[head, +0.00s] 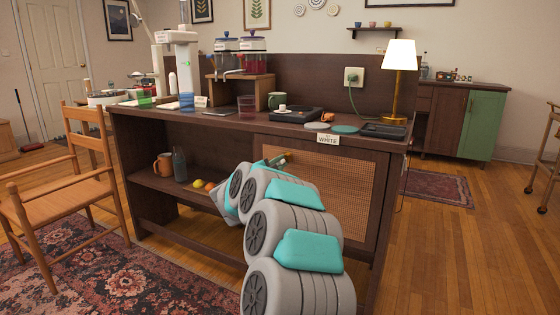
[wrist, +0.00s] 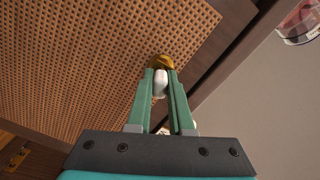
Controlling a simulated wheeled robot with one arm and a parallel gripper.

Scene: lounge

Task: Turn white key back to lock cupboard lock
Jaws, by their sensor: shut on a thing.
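The cupboard door (head: 345,190) has a woven cane panel in a dark wood frame and looks closed. A card reading WHITE (head: 328,139) stands above it at the counter edge. In the wrist view the brass lock (wrist: 161,61) sits at the panel's edge near the frame. The white key (wrist: 160,84) projects from it. My gripper (wrist: 161,76) has its two green fingers shut on the key, one on each side. The key's inner end is hidden, and its turn angle is hard to tell. In the head view my arm hides most of the gripper.
An open shelf (head: 180,188) with a bottle and fruit is left of the door. A wooden chair (head: 60,205) stands at left.

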